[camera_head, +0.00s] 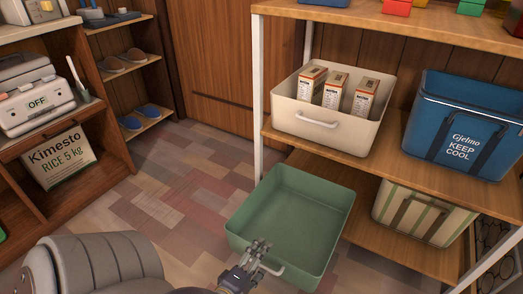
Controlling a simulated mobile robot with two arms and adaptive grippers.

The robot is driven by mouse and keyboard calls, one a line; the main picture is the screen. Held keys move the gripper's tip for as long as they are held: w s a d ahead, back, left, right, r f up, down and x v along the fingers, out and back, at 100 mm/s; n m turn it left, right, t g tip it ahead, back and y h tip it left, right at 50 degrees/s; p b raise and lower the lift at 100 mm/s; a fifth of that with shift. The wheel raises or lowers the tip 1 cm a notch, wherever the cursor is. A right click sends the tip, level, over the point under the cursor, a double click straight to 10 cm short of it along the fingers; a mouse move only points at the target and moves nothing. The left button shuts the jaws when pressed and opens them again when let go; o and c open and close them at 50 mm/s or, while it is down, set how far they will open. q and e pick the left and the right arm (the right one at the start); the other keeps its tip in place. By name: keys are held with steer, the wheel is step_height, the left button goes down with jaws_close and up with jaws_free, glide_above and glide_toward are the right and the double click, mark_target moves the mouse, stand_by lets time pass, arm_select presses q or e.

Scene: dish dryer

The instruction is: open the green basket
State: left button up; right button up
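The green basket (297,192) is an open-topped, empty bin at the lower shelf level. It sticks far out from the shelf unit over the floor, with its back end near the white post. A pale handle (275,270) shows on its front wall. My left gripper (260,247) is at this front wall, with its fingers beside the handle and overlapping it in the picture. The fingers look close together, but I cannot tell whether they are shut on the handle. The gripper hides part of the handle and front wall. My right gripper is not in view.
A cream bin (318,120) with several boxes stands on the middle shelf beside a blue cooler (466,125). A striped basket (420,213) is on the lower shelf. Dark wooden shelves with a rice bag (62,156) stand left. The patchwork floor (185,190) between is clear.

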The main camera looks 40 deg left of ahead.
arm_select(q)
steer(key=o, duration=0.3)
steer(key=shift+t, duration=0.5)
steer(key=r, duration=0.2)
steer(key=w+r, duration=0.1)
steer(key=r, duration=0.2)
steer(key=shift+w+a+r, duration=0.25)
steer(key=shift+a+r, duration=0.05)
steer(key=shift+s+r, duration=0.1)
steer(key=shift+r, duration=0.5)
steer(key=shift+s+d+r, duration=0.1)
steer(key=shift+s+r, duration=0.05)
steer(key=shift+r, duration=0.05)
steer(key=c, duration=0.5)
steer(key=shift+f, duration=0.2)
steer(key=c, duration=0.3)
steer(key=shift+f, duration=0.15)
steer(key=shift+c, duration=0.2)
